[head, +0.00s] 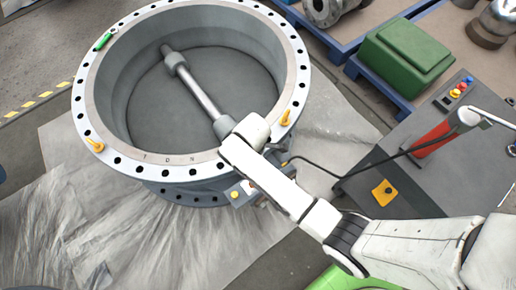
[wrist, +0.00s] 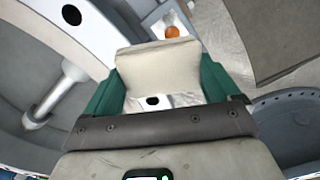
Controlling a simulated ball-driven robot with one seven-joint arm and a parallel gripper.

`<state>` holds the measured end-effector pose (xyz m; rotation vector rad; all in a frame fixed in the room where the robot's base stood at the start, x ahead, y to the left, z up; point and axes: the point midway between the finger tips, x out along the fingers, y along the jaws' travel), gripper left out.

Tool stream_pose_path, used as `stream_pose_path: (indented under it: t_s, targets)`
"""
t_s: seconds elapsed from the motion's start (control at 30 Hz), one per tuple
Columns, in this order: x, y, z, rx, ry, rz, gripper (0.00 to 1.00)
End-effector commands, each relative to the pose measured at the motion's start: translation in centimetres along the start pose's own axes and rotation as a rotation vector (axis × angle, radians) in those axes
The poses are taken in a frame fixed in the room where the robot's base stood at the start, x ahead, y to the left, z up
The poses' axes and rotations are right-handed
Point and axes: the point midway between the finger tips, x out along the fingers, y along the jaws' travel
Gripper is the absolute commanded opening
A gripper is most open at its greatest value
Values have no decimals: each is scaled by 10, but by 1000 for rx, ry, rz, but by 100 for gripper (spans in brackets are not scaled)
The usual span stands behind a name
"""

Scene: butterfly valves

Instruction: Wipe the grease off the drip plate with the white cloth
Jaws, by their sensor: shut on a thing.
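My gripper (wrist: 158,72) shows in the wrist view with its green fingers on both sides of a pale off-white pad, which looks like the folded white cloth (wrist: 157,62). It is shut on this cloth. Just behind the cloth, between the fingers, is a patch of light, shiny surface with a dark spot (wrist: 153,101); I cannot tell whether this is the drip plate with grease or a hole. In the head view my arm covers the gripper and cloth, beside the near right side of the big valve ring (head: 180,172). The drip plate is not clearly seen there.
A small bracket with a yellow knob (head: 235,194) sits at the ring's lower side. A grey cabinet (head: 410,170) with a red cylinder (head: 433,138) and a dark hose stands at right. A green case (head: 405,58) is behind. Crumpled sheeting (head: 130,235) covers the floor.

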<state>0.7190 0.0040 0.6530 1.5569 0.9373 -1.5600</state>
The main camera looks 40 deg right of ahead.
Motion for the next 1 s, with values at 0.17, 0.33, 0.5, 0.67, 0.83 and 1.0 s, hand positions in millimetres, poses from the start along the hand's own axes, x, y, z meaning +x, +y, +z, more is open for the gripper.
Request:
stream_pose_path:
  t_s: [0.17,0.33,0.5,0.67,0.83,1.0]
  targets:
    - [46,-13,7,-299,-1,-3,65]
    - [64,-20,10,-453,1,0,65]
    - [70,-21,11,-491,1,0,65]
    - [79,-21,11,-490,1,0,65]
    - [95,-21,11,-489,1,0,65]
    - [114,-21,11,-488,1,0,65]
